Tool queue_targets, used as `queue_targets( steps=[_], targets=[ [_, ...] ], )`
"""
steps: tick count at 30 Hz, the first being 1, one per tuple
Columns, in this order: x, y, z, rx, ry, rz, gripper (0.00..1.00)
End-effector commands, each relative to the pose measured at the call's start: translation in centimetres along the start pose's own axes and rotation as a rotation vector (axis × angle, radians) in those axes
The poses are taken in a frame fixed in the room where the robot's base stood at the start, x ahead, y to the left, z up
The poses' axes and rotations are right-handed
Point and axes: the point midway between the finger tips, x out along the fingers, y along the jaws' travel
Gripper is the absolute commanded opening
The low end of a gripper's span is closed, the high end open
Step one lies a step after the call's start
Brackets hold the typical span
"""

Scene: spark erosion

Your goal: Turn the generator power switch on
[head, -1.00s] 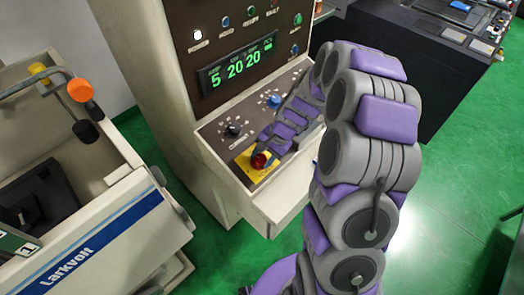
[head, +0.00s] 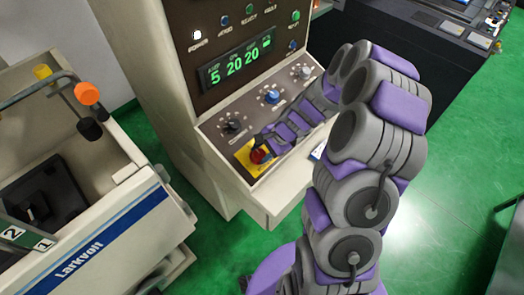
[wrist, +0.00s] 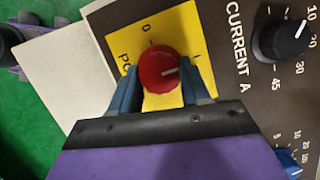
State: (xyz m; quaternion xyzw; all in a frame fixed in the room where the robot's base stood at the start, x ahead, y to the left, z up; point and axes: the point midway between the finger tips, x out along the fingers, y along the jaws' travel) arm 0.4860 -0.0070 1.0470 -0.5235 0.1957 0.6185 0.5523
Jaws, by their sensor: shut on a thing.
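The generator power switch is a red round knob (wrist: 158,70) on a yellow plate (wrist: 183,22) in the wrist view. A white mark on the knob points to the right of the picture, not at the "0" printed above it. My gripper (wrist: 160,86) is shut on the knob, with one blue-grey finger at each side. The rest of the plate's lettering is partly hidden by the fingers. In the head view, the red knob (head: 260,155) sits at the lower left of the sloped control panel, with my gripper (head: 262,147) at it.
A black dial (wrist: 284,38) marked "CURRENT A" is beside the yellow plate. A blue knob (head: 272,97) is farther along the panel. The display (head: 238,63) reads 5, 20, 20.

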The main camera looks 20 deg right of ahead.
Motion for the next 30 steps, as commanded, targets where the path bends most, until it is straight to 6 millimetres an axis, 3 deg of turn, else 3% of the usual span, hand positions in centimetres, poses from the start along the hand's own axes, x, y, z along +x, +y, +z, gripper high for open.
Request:
queue_targets(
  steps=[5, 6, 13, 23, 30],
  targets=[
    [0.0, 0.0, 0.0, 0.002, 0.0, 0.0, 0.16],
    [0.0, 0.0, 0.0, 0.002, 0.0, 0.0, 0.5],
    [0.0, 0.0, 0.0, 0.0, 0.001, 0.0, 0.72],
    [-0.6, 0.0, -0.1, -0.001, 0.002, -0.001, 0.72],
    [-4.5, -0.1, -0.1, -0.001, 0.005, -0.004, 0.72]
  ],
)
